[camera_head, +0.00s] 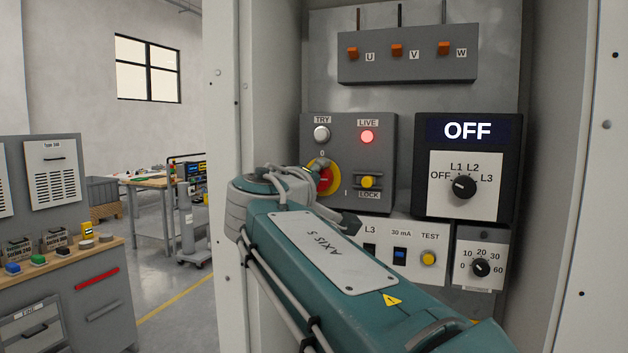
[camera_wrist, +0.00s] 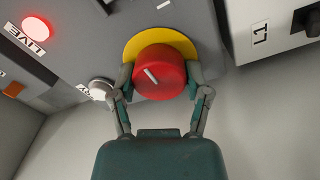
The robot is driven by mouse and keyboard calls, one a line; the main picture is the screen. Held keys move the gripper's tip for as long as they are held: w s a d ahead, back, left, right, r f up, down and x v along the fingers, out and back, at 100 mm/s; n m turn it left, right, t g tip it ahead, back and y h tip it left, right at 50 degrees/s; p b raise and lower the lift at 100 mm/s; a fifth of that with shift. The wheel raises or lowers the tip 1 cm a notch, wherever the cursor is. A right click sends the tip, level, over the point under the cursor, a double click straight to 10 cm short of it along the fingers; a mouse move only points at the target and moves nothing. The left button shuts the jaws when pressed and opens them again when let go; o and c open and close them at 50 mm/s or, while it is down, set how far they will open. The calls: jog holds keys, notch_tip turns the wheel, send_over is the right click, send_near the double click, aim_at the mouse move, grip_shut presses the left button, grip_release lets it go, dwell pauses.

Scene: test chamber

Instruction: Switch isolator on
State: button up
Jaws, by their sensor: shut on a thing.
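The isolator's red rotary knob (camera_head: 324,181) sits on a yellow round plate (camera_head: 331,165) on the grey panel, partly hidden behind my arm in the head view. A "0" is printed above it and an "I" to its lower right. In the wrist view the red knob (camera_wrist: 161,72) shows a short slanted white line on its face, with the yellow plate (camera_wrist: 182,40) behind it. My gripper (camera_wrist: 160,82) has one finger on each side of the knob and is shut on it. The red LIVE lamp (camera_head: 367,137) is lit.
The white TRY button (camera_head: 321,134) and yellow LOCK part (camera_head: 368,182) are close to the knob. To the right, a black meter (camera_head: 467,130) reads OFF above a selector. Cabinet side walls stand on both sides. A workbench (camera_head: 75,265) is at the left.

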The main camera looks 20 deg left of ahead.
jog(key=shift+w+f+m, duration=0.1)
jog(key=shift+f+m, duration=0.2)
jog(key=shift+f, duration=0.15)
jog(key=o, duration=1.1)
jog(key=shift+o, duration=0.2)
jog(key=shift+r, duration=0.15)
jog(key=shift+r, duration=0.1)
jog(key=shift+s, duration=0.35)
jog(key=s+a, duration=0.1)
jog(key=s, duration=1)
jog(key=shift+s+f, duration=0.15)
jog(key=shift+f, duration=0.1)
